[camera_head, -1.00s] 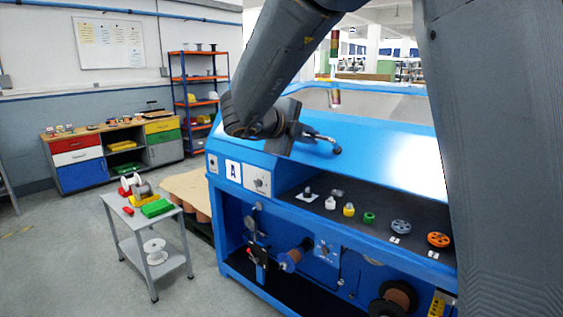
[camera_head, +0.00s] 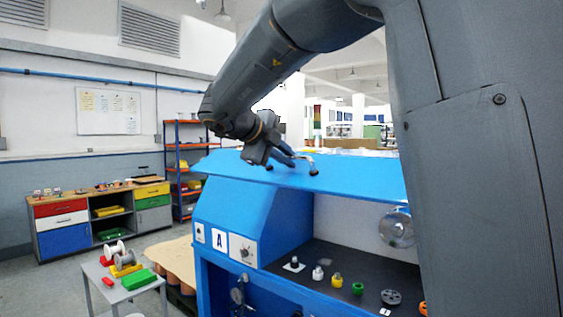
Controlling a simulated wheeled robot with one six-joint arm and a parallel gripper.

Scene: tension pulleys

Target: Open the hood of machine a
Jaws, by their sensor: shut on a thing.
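Machine A (camera_head: 219,285) is the blue cabinet with the letter A plate (camera_head: 220,240) on its front. Its blue hood (camera_head: 350,178) is raised, tilted up over an open work space with a pale back wall. A metal handle (camera_head: 309,161) stands on the hood near its left part. My gripper (camera_head: 287,157) is at this handle and shut on it; my arm partly hides the fingertips. My arm reaches in from the upper right and hides the right part of the machine.
On the dark shelf under the hood stand several small parts, among them a yellow one (camera_head: 337,280) and a grey pulley (camera_head: 391,297). A grey side table (camera_head: 135,292) with spools stands at left. A drawer cabinet (camera_head: 62,228) and an orange rack (camera_head: 171,170) are behind.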

